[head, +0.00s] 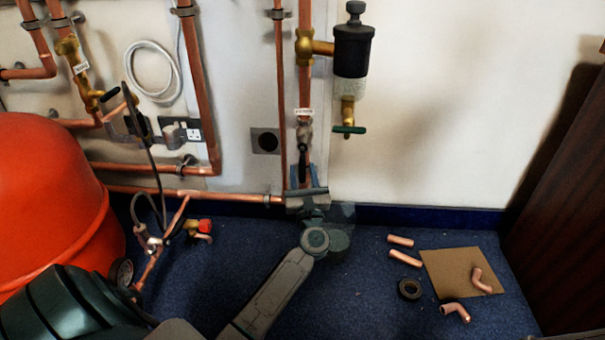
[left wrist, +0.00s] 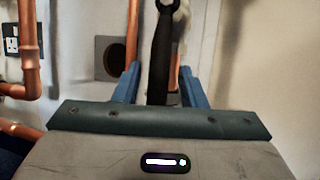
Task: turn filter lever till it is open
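The filter lever (head: 303,160) is a black handle on a small labelled valve (head: 304,132) on the vertical copper pipe, below the dark filter body (head: 352,48). It hangs downward, roughly along the pipe. My left gripper (head: 304,181) is just below the lever in the head view, pointing at the wall. In the left wrist view, its two blue fingers (left wrist: 160,82) stand apart, with the black lever (left wrist: 161,50) between them and gaps on both sides. The lever's lower end is partly hidden by the gripper body. My right gripper is not in view.
A thinner copper pipe (head: 281,90) runs close left of the valve. A green-handled tap (head: 349,130) hangs to the right. A red tank (head: 45,200) stands at left. Copper offcuts (head: 404,258), black tape (head: 409,289) and cardboard (head: 450,277) lie on the blue floor.

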